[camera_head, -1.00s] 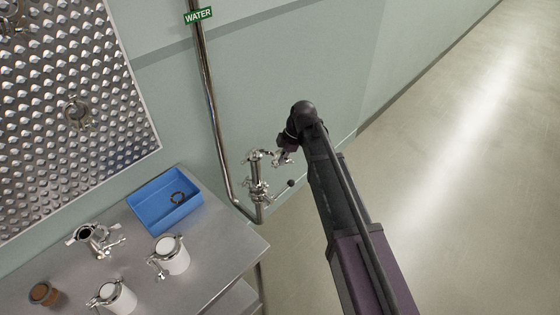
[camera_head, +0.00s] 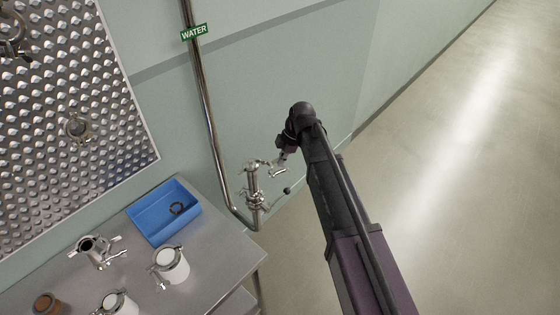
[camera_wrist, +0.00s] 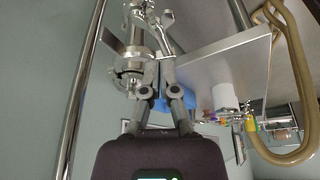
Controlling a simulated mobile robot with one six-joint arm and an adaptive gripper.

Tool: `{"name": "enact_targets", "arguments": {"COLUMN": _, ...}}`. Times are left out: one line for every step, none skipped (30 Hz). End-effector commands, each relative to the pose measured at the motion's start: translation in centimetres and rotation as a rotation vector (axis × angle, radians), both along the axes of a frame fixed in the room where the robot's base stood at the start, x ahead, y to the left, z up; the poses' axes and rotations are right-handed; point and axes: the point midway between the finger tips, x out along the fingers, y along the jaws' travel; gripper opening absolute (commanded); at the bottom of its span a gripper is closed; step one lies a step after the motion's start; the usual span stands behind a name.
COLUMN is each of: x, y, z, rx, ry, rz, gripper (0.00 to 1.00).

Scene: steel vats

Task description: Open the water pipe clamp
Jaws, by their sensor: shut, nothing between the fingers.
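The steel water pipe (camera_head: 207,105) runs down the wall under a green WATER sign (camera_head: 194,32) and bends up into a short fitting. The clamp (camera_head: 256,200) sits around this upright fitting, with a dark ball-ended lever beside it. A shiny fitting also sits at the top of the stub. My gripper (camera_head: 282,158) is at the upper right of the fitting, close to its top. In the wrist view my gripper (camera_wrist: 160,68) is shut and empty, with its fingertips close beside the steel fitting (camera_wrist: 137,40). I cannot tell whether they touch it.
A steel table (camera_head: 215,248) stands at left, with a blue bin (camera_head: 163,210) holding a dark ring. Several white and steel clamp fittings (camera_head: 172,265) stand in front of it. A dimpled steel panel (camera_head: 65,120) is at upper left. The floor at right is clear.

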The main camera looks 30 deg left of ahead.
Motion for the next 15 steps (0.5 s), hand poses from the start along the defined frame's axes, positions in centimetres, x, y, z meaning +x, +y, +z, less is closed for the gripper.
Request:
{"name": "enact_targets", "arguments": {"x": 0.1, "y": -0.1, "z": 0.9, "rx": 0.000, "ry": 0.000, "rz": 0.000, "gripper": 0.00}}
{"name": "enact_targets", "arguments": {"x": 0.2, "y": -0.1, "z": 1.1, "rx": 0.000, "ry": 0.000, "rz": 0.000, "gripper": 0.00}}
{"name": "enact_targets", "arguments": {"x": 0.2, "y": -0.2, "z": 1.5, "rx": 0.000, "ry": 0.000, "rz": -0.001, "gripper": 0.00}}
{"name": "enact_targets", "arguments": {"x": 0.3, "y": -0.2, "z": 1.7, "rx": 0.000, "ry": 0.000, "rz": -0.001, "gripper": 0.00}}
{"name": "enact_targets", "arguments": {"x": 0.4, "y": -0.3, "z": 2.0, "rx": 0.000, "ry": 0.000, "rz": -0.001, "gripper": 0.00}}
{"name": "enact_targets", "arguments": {"x": 0.4, "y": -0.4, "z": 2.3, "rx": 0.000, "ry": 0.000, "rz": -0.001, "gripper": 0.00}}
{"name": "enact_targets", "arguments": {"x": 0.5, "y": -0.4, "z": 2.5, "rx": 0.000, "ry": 0.000, "rz": -0.001, "gripper": 0.00}}
{"name": "enact_targets", "arguments": {"x": 0.5, "y": -0.5, "z": 2.8, "rx": 0.000, "ry": 0.000, "rz": -0.001, "gripper": 0.00}}
{"name": "enact_targets", "arguments": {"x": 0.6, "y": -0.5, "z": 3.1, "rx": 0.000, "ry": 0.000, "rz": -0.001, "gripper": 0.00}}
{"name": "enact_targets", "arguments": {"x": 0.7, "y": -0.6, "z": 3.4, "rx": 0.000, "ry": 0.000, "rz": -0.002, "gripper": 0.00}}
{"name": "enact_targets", "arguments": {"x": 0.7, "y": -0.6, "z": 3.6, "rx": 0.000, "ry": 0.000, "rz": -0.002, "gripper": 0.00}}
{"name": "enact_targets", "arguments": {"x": 0.8, "y": -0.7, "z": 3.9, "rx": 0.000, "ry": 0.000, "rz": -0.002, "gripper": 0.00}}
{"name": "enact_targets", "arguments": {"x": 0.9, "y": -0.7, "z": 4.1, "rx": 0.000, "ry": 0.000, "rz": -0.002, "gripper": 0.00}}
{"name": "enact_targets", "arguments": {"x": 0.9, "y": -0.8, "z": 4.3, "rx": 0.000, "ry": 0.000, "rz": -0.002, "gripper": 0.00}}
{"name": "enact_targets", "arguments": {"x": 1.0, "y": -0.8, "z": 4.6, "rx": 0.000, "ry": 0.000, "rz": -0.002, "gripper": 0.00}}
